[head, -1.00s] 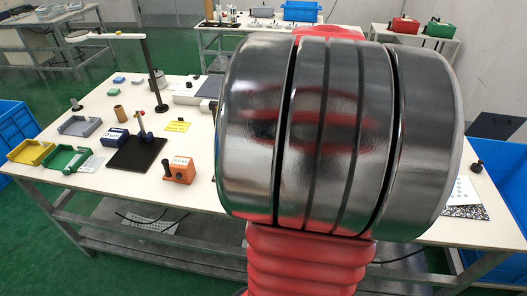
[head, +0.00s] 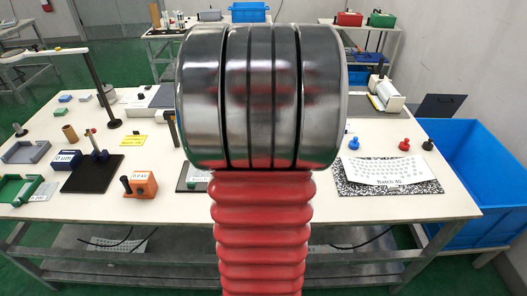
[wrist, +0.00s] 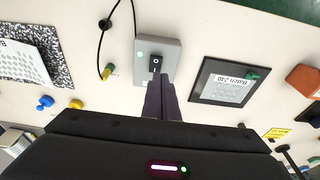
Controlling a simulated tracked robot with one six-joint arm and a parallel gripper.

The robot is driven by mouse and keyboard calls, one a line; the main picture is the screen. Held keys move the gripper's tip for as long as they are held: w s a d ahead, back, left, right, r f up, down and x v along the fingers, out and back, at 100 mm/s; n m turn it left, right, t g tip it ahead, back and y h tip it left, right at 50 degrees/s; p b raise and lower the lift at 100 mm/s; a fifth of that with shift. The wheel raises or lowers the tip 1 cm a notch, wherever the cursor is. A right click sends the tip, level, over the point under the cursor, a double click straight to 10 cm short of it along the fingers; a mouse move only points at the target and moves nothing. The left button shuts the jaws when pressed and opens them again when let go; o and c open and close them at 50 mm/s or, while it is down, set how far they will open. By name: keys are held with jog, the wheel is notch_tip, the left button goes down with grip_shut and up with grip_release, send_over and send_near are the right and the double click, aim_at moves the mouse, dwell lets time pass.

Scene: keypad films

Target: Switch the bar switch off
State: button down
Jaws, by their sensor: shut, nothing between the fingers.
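The bar switch (wrist: 155,64) is a black rocker with white marks on a grey box (wrist: 144,76) in the wrist view. A pale green round lamp (wrist: 139,54) sits beside the rocker on the box. My gripper (wrist: 163,80) is shut and empty. Its dark fingertips point at the box and lie just below the rocker in the picture. I cannot tell whether they touch it. In the head view my arm hides the switch and the gripper.
A black cable (wrist: 102,42) lies left of the box. A black-framed "Batch 240" plate (wrist: 206,94) is to its right. The speckled "Batch 45" board (head: 388,189), a blue knob (head: 353,143) and red knob (head: 405,144) stand right of my arm. A blue crate (head: 480,170) is beyond the table's right end.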

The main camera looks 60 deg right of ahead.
jog(key=f, duration=0.5)
jog(key=shift+s+a+f, duration=0.1)
jog(key=shift+a+f, duration=0.1)
jog(key=shift+f, duration=0.15)
jog(key=shift+s+a+f, duration=0.25)
jog(key=shift+a+f, duration=0.25)
jog(key=shift+f, duration=0.15)
jog(key=shift+s+a+f, duration=0.25)
jog(key=shift+a+f, duration=0.25)
jog(key=shift+f, duration=0.15)
jog(key=shift+d, duration=0.15)
jog(key=shift+w+d+r, duration=0.3)
jog(key=shift+d+r, duration=0.1)
jog(key=shift+d, duration=0.2)
jog(key=shift+d, duration=0.1)
